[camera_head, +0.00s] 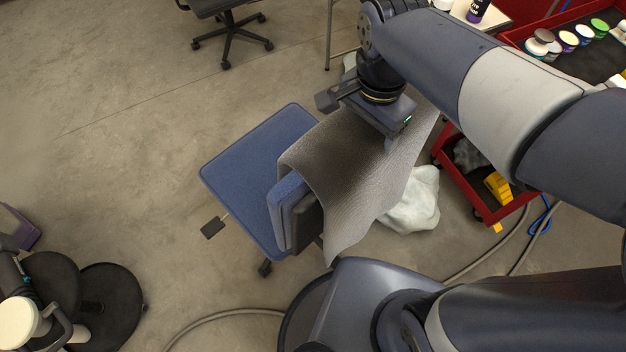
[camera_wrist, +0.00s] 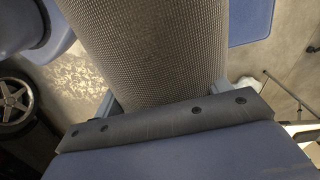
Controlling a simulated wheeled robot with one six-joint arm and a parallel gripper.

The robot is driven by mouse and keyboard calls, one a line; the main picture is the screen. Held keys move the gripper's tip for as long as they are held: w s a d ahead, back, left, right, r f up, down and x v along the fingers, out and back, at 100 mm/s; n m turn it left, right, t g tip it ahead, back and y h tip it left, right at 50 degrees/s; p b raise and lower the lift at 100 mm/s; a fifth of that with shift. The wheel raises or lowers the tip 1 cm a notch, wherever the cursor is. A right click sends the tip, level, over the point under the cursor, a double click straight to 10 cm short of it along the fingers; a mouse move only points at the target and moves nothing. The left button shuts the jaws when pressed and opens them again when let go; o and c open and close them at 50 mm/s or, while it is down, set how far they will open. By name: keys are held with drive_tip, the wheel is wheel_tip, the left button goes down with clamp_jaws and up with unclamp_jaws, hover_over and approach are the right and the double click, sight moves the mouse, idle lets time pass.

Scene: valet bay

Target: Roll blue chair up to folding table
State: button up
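The blue chair (camera_head: 250,165) stands in the middle of the head view, its square seat to the left and its backrest (camera_head: 290,210) towards me. A grey textured cloth (camera_head: 345,185) drapes over the backrest side and runs up under my gripper (camera_head: 372,125). In the wrist view the cloth (camera_wrist: 150,45) covers the middle, between two finger stubs at my gripper (camera_wrist: 165,100). The fingertips are hidden by the cloth, so I cannot tell whether they grip it. Part of the folding table (camera_head: 490,12) shows at the top right, with a bottle on it.
A red cart (camera_head: 485,190) with jars on top stands at the right. A pale bundle (camera_head: 412,205) lies on the floor beside it. Hoses (camera_head: 490,250) cross the floor. A dark office chair (camera_head: 228,38) stands at the back.

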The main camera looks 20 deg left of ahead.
sight(284, 167)
drive_tip(key=c, duration=0.6)
drive_tip(key=shift+s+a+f+m+p, duration=0.1)
drive_tip(key=shift+s+a+m, duration=0.55)
drive_tip(key=shift+s, duration=0.45)
drive_tip(key=shift+s+a+r+m+p, duration=0.15)
drive_tip(key=shift+s+a+m, duration=0.5)
drive_tip(key=shift+s, duration=0.45)
drive_tip(key=shift+s+a+f+m+p, duration=0.15)
drive_tip(key=shift+s+a+m, duration=0.35)
drive_tip(key=shift+s+a, duration=0.45)
drive_tip(key=shift+s+d, duration=0.15)
drive_tip(key=shift+d, duration=0.05)
drive_tip(key=shift+s+a, duration=0.1)
drive_tip(key=shift+s+a+m+p, duration=0.3)
drive_tip(key=shift+s+a+m, duration=0.5)
drive_tip(key=shift+s+a, duration=0.5)
drive_tip(key=shift+s+a+m, duration=0.45)
drive_tip(key=shift+s+a, duration=0.1)
drive_tip(key=shift+a, duration=0.25)
drive_tip(key=shift+s+a+m, duration=0.45)
drive_tip(key=shift+s+a, duration=0.1)
drive_tip(key=shift+a, duration=0.2)
drive_tip(key=shift+p, duration=0.3)
